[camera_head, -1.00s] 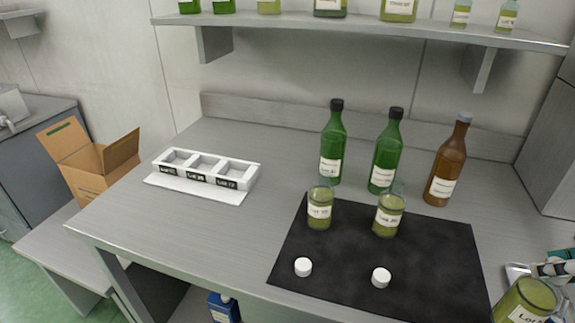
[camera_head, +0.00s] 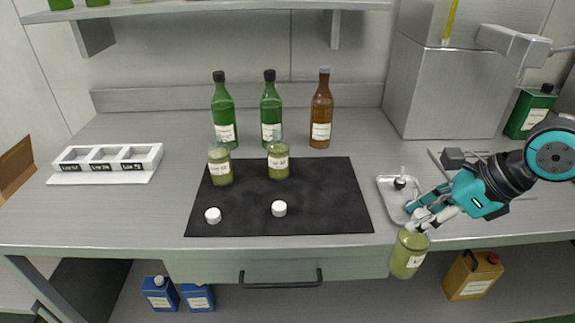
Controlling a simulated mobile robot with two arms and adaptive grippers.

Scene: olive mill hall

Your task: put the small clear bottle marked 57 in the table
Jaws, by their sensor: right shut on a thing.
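My right gripper (camera_head: 428,220) comes in from the right and is shut on a small clear bottle (camera_head: 408,254) of yellow-green oil. It holds the bottle about upright at the table's front edge, right of the drawer handle. The bottle's white label is too small to read for sure. The grey table (camera_head: 120,215) fills the middle of the view. My left gripper does not show.
A black mat (camera_head: 330,205) bears two similar bottles, left (camera_head: 219,166) and right (camera_head: 279,160), and two white caps. Green bottles (camera_head: 223,112) and a brown bottle (camera_head: 321,112) stand behind. A white three-slot rack (camera_head: 106,178) is at left. A metal tray (camera_head: 387,196) lies near my gripper.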

